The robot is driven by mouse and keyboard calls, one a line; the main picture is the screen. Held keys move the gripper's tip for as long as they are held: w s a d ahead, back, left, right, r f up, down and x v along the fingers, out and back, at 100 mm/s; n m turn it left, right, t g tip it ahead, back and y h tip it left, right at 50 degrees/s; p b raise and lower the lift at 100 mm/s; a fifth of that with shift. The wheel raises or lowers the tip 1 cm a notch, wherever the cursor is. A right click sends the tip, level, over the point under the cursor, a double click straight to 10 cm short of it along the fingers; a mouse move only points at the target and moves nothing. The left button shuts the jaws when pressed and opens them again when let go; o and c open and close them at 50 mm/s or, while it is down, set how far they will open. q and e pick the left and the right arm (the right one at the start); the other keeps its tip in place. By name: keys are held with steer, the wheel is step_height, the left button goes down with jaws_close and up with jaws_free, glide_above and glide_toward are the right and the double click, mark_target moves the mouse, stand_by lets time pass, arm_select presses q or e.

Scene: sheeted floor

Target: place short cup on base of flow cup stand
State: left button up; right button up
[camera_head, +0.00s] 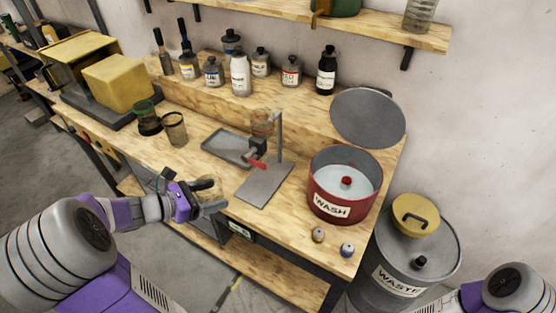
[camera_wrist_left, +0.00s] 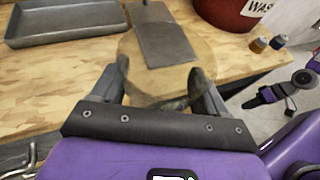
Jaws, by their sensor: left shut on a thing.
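My left gripper (camera_head: 213,196) is shut on a clear, brownish short cup (camera_head: 209,184), held in front of the bench's front edge. In the left wrist view the cup (camera_wrist_left: 148,84) shows as a see-through round shape between the fingers. The flow cup stand has a flat grey base plate (camera_head: 264,184), a post (camera_head: 281,135), a clear cup (camera_head: 262,122) held up on it and a red lever (camera_head: 257,163). The base (camera_wrist_left: 165,44) lies just beyond the held cup in the wrist view. Part of my right arm (camera_head: 510,287) shows at lower right; its finger opening is unclear.
A grey tray (camera_head: 226,147) lies left of the stand. Two cups (camera_head: 148,120) (camera_head: 174,129) stand farther left. A red wash pot (camera_head: 331,196) stands right, with two small bottles (camera_head: 318,235) (camera_head: 347,249) in front. Several bottles line the back. A waste drum (camera_head: 440,250) stands beside the bench.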

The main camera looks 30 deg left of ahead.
arm_select(q)
steer(key=shift+w+a+r, duration=0.15)
steer(key=shift+w+r, duration=0.05)
steer(key=shift+w, duration=0.05)
steer(key=b, duration=0.3)
glide_above(266, 178)
steer(key=shift+s+a, duration=0.15)
steer(key=shift+s, duration=0.2)
steer(key=shift+w+f+b, duration=0.15)
steer(key=shift+f+b, duration=0.4)
steer(key=shift+f, duration=0.3)
steer(key=shift+w+f+b, duration=0.15)
steer(key=shift+f+b, duration=0.4)
steer(key=shift+f, duration=0.25)
arm_select(e)
steer(key=shift+w+f, duration=0.15)
steer(key=shift+f, duration=1.15)
steer(key=shift+w+f, duration=0.15)
steer(key=shift+f, duration=1.1)
arm_select(q)
steer(key=shift+f, duration=0.25)
steer(key=o, duration=1.1)
steer(key=shift+r, duration=0.1)
arm_select(e)
steer(key=shift+f, duration=0.1)
